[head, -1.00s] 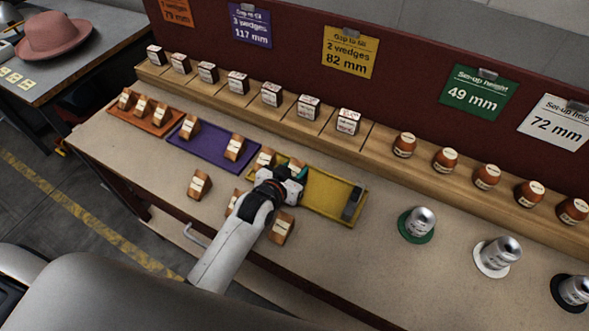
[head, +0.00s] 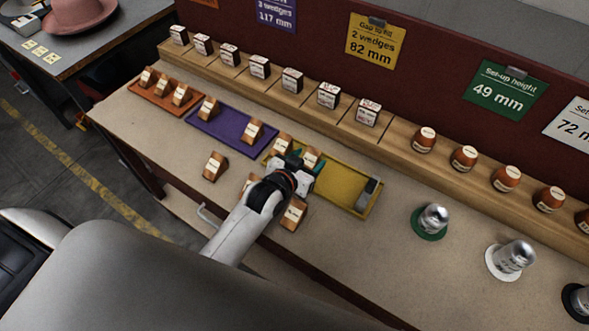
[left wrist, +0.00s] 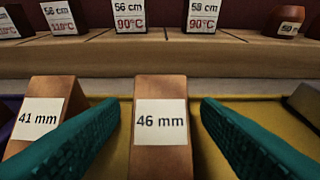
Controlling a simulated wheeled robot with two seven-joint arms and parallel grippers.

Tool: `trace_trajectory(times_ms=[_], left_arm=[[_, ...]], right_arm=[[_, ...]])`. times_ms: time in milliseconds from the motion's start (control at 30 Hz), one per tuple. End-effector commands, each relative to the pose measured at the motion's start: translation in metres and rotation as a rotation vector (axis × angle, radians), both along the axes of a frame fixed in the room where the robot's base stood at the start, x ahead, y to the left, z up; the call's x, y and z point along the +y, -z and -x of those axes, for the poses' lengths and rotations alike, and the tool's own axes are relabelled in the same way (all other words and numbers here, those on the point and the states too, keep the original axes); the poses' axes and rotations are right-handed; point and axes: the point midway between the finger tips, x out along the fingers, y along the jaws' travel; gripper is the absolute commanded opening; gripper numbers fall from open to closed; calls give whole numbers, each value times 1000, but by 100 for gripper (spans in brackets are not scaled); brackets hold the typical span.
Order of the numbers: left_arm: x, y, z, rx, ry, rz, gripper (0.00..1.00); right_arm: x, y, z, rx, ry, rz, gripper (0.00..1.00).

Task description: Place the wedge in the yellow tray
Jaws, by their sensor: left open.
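The yellow tray (head: 345,186) lies on the bench with two brown wedges at its left end. The wedge labelled 46 mm (head: 312,156) stands upright in it and fills the middle of the left wrist view (left wrist: 161,140). The wedge labelled 41 mm (head: 282,145) stands to its left, and also shows in the left wrist view (left wrist: 42,117). My left gripper (head: 303,166) is open at the tray's near edge. Its teal fingers are on either side of the 46 mm wedge, with gaps visible. My right gripper is not in view.
Loose wedges stand on the bench in front of the trays, one at left (head: 215,166) and one by my arm (head: 292,213). A dark grey block (head: 368,194) is at the tray's right end. A purple tray (head: 228,134) and an orange tray hold other wedges.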

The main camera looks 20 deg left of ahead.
Motion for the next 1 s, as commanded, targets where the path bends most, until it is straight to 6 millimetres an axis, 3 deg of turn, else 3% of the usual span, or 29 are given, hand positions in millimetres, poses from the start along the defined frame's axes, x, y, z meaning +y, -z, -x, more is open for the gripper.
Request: trace_trajectory(times_ms=[200,433,600,1000], left_arm=[[9,-18,46,3,0,-1,58],[16,-33,81,1,0,0,58],[18,-38,91,1,0,0,58],[18,-39,91,0,0,0,58]], right_arm=[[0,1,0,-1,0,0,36],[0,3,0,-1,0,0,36],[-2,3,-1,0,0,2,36],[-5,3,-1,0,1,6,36]])
